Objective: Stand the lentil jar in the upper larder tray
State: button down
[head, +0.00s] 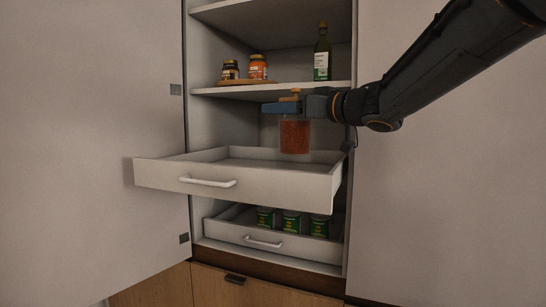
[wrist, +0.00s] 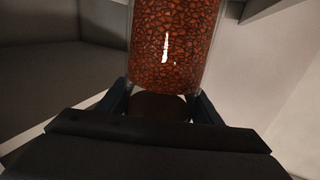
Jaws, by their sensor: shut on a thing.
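The jar is over the right part of the upper larder tray (head: 255,185), a white pulled-out drawer with a bar handle. In the head view its base is near the tray's back rim; I cannot tell the exact height gap. In the wrist view the jar (wrist: 175,45) fills the upper middle, between the two fingers (wrist: 160,105). The tray's visible floor looks empty.
A lower tray (head: 275,243) holds several green tins (head: 291,222). The shelf above (head: 300,88) carries two small jars (head: 258,67) on a wooden board and a green bottle (head: 322,55). Open cupboard doors stand at left (head: 90,100) and right (head: 440,200).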

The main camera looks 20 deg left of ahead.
aim_at(306, 144)
jog(key=f, duration=0.4)
jog(key=shift+s+a+f, duration=0.15)
jog(key=shift+s+a, duration=0.1)
jog(key=shift+a, duration=0.1)
jog(key=shift+d+f+p, duration=0.1)
jog(key=shift+f+p, duration=0.35)
jog(key=shift+f, duration=1.4)
jog(key=shift+f, duration=0.15)
jog(key=c, duration=0.6)
grip_release()
jog(key=shift+f, duration=0.1)
jog(key=shift+o, duration=0.2)
jog(key=shift+r, duration=0.2)
jog(key=b+v, duration=0.2)
jog(key=v, duration=1)
jog(key=shift+b, duration=0.3)
